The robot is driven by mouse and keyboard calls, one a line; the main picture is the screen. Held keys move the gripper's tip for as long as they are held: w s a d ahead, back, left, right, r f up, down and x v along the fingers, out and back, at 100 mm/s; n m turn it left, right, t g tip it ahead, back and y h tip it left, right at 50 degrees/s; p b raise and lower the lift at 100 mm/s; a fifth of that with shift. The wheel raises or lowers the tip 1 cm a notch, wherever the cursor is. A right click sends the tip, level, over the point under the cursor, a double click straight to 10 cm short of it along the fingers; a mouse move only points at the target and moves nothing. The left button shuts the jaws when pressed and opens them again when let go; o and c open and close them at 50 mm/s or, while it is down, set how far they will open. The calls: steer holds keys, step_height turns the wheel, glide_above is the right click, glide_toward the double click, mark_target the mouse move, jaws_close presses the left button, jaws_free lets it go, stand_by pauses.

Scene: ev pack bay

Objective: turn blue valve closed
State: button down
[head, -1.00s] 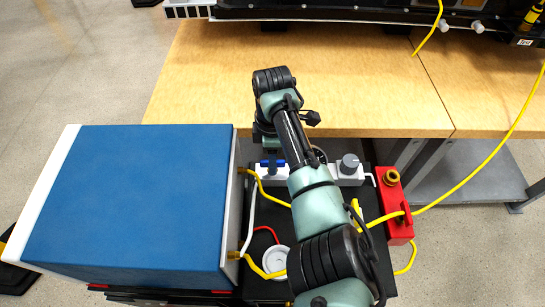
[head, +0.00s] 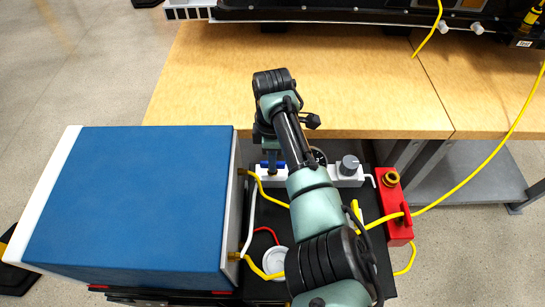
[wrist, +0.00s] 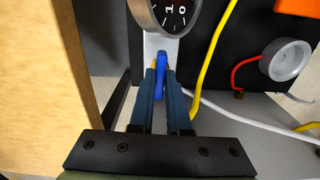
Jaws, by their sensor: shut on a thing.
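The blue valve (wrist: 161,72) shows in the wrist view as a narrow blue handle between my finger pads. My gripper (wrist: 161,78) is shut on it, one dark blue finger on each side. In the head view blue shows at the valve (head: 281,165), just below my gripper (head: 272,160), on a white block (head: 243,177). My fingers hide the middle of the handle there, and its exact angle is hard to tell.
A large blue box (head: 130,200) stands close on the left. A grey knob (head: 350,163), a red canister (head: 397,225) and yellow hoses lie right of my arm. A round gauge (wrist: 178,12) sits just beyond the valve. A wooden bench (head: 330,90) is behind.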

steer(key=m+p, duration=0.2)
steer(key=m, duration=0.2)
steer(key=shift+r+p, duration=0.1)
steer(key=shift+p, duration=0.2)
steer(key=m+p, duration=0.1)
steer(key=m, duration=0.4)
steer(key=m+p, duration=0.1)
steer(key=m, duration=0.3)
steer(key=shift+m+p, duration=0.4)
steer(key=shift+m, duration=1.7)
steer(key=c, duration=0.9)
jaws_free()
